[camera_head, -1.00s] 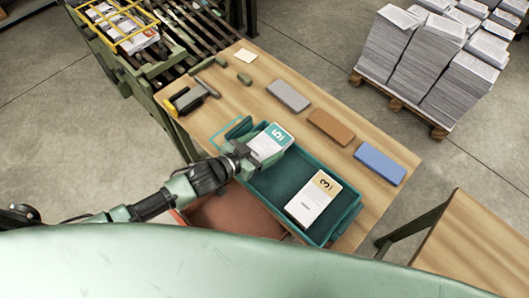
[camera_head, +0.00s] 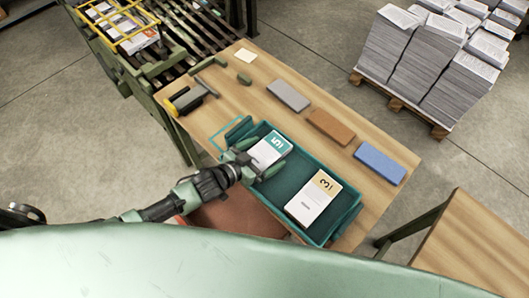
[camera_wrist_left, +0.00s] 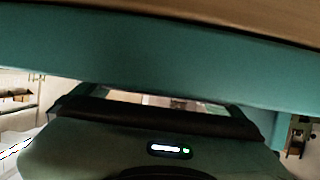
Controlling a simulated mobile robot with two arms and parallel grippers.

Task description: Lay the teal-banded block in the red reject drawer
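The teal-banded block (camera_head: 269,150), a white stack marked 5, lies in the left end of the teal tray (camera_head: 346,224). My left gripper (camera_head: 259,158) is at the block's near end. Its fingers look spread, one to each side of the block, with no clear contact. In the left wrist view a teal wall (camera_wrist_left: 150,50) fills the upper part and the block does not show. The red drawer (camera_head: 232,217) is pulled out below the table's near edge, partly hidden by my arm and body. My right gripper is out of view.
A yellow-banded block (camera_head: 314,197) marked 3 lies in the tray's right end. Grey (camera_head: 288,96), brown (camera_head: 331,126) and blue (camera_head: 380,164) blocks lie along the far side of the wooden table. A yellow-and-dark tool (camera_head: 190,98) lies at the left.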

